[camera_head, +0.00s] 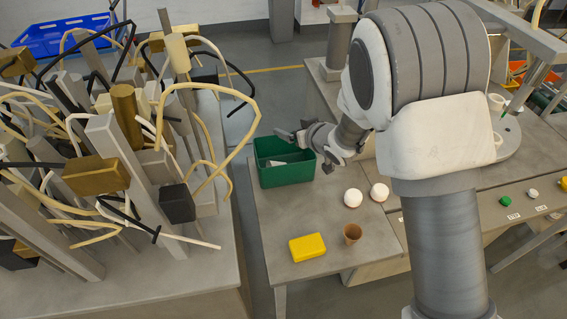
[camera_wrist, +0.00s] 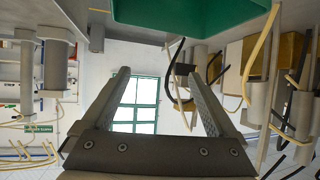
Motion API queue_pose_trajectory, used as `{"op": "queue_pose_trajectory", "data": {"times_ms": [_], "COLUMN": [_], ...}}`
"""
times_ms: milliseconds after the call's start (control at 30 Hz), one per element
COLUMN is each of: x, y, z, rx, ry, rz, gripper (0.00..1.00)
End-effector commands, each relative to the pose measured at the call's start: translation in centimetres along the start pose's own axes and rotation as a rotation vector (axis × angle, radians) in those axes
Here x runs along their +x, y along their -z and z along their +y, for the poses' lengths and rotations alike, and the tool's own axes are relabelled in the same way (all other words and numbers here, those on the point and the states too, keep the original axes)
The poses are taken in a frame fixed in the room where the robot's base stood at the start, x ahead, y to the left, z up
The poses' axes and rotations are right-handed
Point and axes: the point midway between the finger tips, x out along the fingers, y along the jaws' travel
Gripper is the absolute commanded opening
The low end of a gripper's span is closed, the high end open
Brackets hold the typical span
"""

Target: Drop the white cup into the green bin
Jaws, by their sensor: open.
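The green bin (camera_head: 286,178) stands at the far left corner of the grey table, and part of it shows at the top of the wrist view (camera_wrist: 190,14). A small pale object (camera_head: 275,163) lies inside the bin; it may be the white cup, but too little shows to be sure.
Two white round objects (camera_head: 353,197) (camera_head: 379,192), a brown cup (camera_head: 352,233) and a yellow block (camera_head: 307,247) stand on the table right and in front of the bin. A dense tangle of posts, blocks and cables (camera_head: 124,120) fills the left bench. A blue crate (camera_head: 62,37) is behind.

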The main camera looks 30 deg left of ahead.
Motion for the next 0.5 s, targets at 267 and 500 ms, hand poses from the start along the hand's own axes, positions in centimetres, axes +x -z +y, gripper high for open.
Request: {"op": "queue_pose_trajectory", "data": {"times_ms": [267, 500], "x": [-3.3, -7.8], "y": [0.1, 0.1], "z": [0.1, 0.1], "rx": [0.002, 0.001], "ry": [-0.002, -0.002], "rz": [0.002, 0.003], "gripper": [0.93, 0.93]}}
